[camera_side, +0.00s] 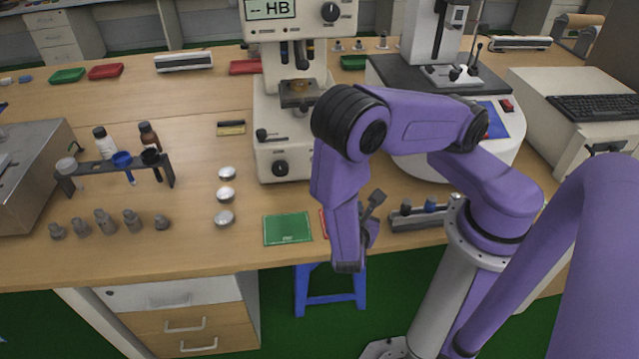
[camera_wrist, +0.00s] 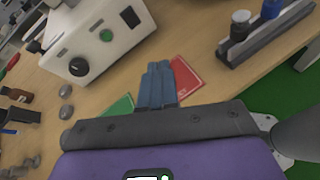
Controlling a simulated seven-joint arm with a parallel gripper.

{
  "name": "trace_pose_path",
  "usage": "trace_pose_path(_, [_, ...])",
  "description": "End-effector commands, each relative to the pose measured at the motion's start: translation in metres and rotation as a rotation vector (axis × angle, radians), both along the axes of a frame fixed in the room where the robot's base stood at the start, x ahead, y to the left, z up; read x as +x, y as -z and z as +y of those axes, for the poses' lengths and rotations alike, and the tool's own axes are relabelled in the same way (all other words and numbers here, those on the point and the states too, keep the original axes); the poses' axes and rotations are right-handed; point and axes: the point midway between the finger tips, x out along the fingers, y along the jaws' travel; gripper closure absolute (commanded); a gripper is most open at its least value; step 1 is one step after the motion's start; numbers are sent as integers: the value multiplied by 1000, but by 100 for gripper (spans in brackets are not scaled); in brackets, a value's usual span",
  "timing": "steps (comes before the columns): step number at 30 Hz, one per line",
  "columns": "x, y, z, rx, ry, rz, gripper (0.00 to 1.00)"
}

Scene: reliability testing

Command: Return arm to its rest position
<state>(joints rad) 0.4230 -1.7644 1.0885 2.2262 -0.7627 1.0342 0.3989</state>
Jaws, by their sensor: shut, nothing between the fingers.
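My purple arm (camera_side: 405,115) bends over the front part of the bench, its wrist hanging near the front edge. My gripper (camera_side: 376,196) shows small and dark beside the wrist in the side view. In the wrist view my gripper (camera_wrist: 159,68) has its blue-grey fingers pressed together with nothing between them. The fingers overlap the red card (camera_wrist: 187,76) in that view; I cannot tell the height between them. In the side view the red card (camera_side: 323,223) is mostly hidden behind my arm.
A green card (camera_side: 287,229) lies left of my wrist. The hardness tester (camera_side: 285,105) stands behind. Three metal discs (camera_side: 226,194), a bottle rack (camera_side: 115,170) and grey specimens (camera_side: 105,221) are left. A slotted holder (camera_side: 418,217) is right; a blue stool (camera_side: 330,290) is below.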

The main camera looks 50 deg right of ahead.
Motion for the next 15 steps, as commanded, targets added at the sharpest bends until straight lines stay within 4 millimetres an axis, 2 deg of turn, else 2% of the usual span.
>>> trace_pose_path(3, [-7, -21, 8, 113, 87, 1, 100])
trace_pose_path(15, [-37, -86, 21, 489, 339, 37, 100])
